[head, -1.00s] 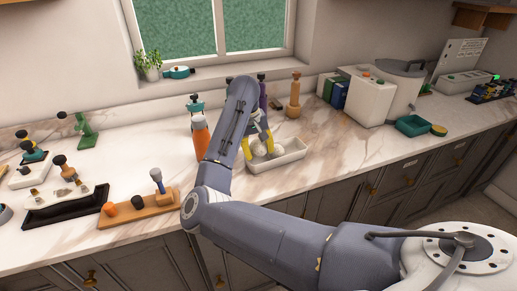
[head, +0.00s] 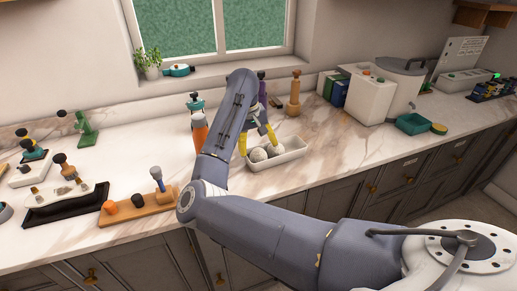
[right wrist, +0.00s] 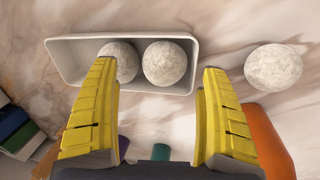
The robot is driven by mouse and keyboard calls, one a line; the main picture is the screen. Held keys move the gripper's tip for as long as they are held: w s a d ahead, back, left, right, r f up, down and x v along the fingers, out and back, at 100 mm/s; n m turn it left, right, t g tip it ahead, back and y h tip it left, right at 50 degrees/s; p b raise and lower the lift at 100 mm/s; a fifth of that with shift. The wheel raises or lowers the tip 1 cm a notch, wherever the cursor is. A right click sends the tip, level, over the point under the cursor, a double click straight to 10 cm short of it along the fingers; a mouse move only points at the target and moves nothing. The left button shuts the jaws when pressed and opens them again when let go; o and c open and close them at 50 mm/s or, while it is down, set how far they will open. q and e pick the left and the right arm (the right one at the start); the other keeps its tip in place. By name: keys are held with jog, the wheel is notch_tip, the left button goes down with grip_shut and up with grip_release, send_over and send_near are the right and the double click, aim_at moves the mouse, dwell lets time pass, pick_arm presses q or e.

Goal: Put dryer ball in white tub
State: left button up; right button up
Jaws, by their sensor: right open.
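The white tub (head: 291,158) is a shallow rectangular tray on the marble counter below the window. Two pale, speckled dryer balls lie in it: one ball (head: 258,154) near its left end and another ball (head: 275,149) beside it. My right gripper (head: 256,140) is open above the tub, its yellow fingers apart. In the right wrist view, the tub (right wrist: 75,71) holds one ball (right wrist: 163,63) between the fingers (right wrist: 160,66) and one partly behind the left finger. A third dryer ball (right wrist: 273,67) lies on the counter outside the tub; my arm hides it in the head view. My left gripper is out of view.
An orange bottle (head: 199,130) stands left of my right arm. A purple bottle (head: 262,92) and a wooden one (head: 295,94) stand behind the tub. A white box (head: 365,99) stands farther right. The counter right of the tub is clear.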

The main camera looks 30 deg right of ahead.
notch_tip(320, 180, up, 10)
jog(key=a, duration=0.1)
jog(key=shift+w+a+r, duration=0.2)
jog(key=shift+w+a, duration=0.05)
jog(key=shift+a, duration=0.15)
dwell(0.4)
